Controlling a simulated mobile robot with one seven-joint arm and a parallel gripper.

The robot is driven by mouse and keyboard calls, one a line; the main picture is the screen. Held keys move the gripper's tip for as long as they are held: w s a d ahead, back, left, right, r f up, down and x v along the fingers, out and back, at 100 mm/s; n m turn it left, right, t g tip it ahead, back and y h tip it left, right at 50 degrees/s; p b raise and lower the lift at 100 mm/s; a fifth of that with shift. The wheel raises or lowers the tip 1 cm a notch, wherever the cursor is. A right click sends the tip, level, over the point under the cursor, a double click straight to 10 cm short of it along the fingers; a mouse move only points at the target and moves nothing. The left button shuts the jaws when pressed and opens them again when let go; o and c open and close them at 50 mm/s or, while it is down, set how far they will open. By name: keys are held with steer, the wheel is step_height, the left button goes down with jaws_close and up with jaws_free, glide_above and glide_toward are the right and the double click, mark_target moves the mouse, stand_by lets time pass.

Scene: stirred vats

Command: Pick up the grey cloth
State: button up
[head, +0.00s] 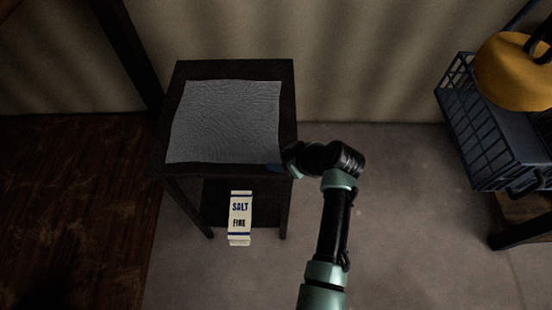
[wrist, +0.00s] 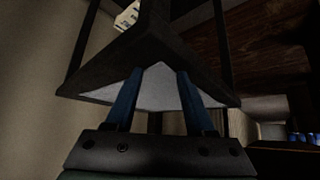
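The grey cloth (head: 226,122) lies spread almost flat over the top of a small dark table (head: 235,70) in the head view. Its lower right corner is near my gripper (head: 276,168), which is at the table's right front corner and partly hidden by my wrist. In the wrist view the cloth (wrist: 158,92) shows as a pale strip behind and between the two blue fingers of my gripper (wrist: 159,72). The fingers are apart with nothing clearly between them. I cannot tell whether they touch the cloth.
A salt carton (head: 240,216) stands low at the front of the dark table. The grey floor (head: 400,190) between is clear.

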jaws_close()
stand_by(0.5)
step_height(320, 180, up, 12)
steer(key=p, duration=1)
step_height(320, 180, up, 36)
steer(key=p, duration=2.9)
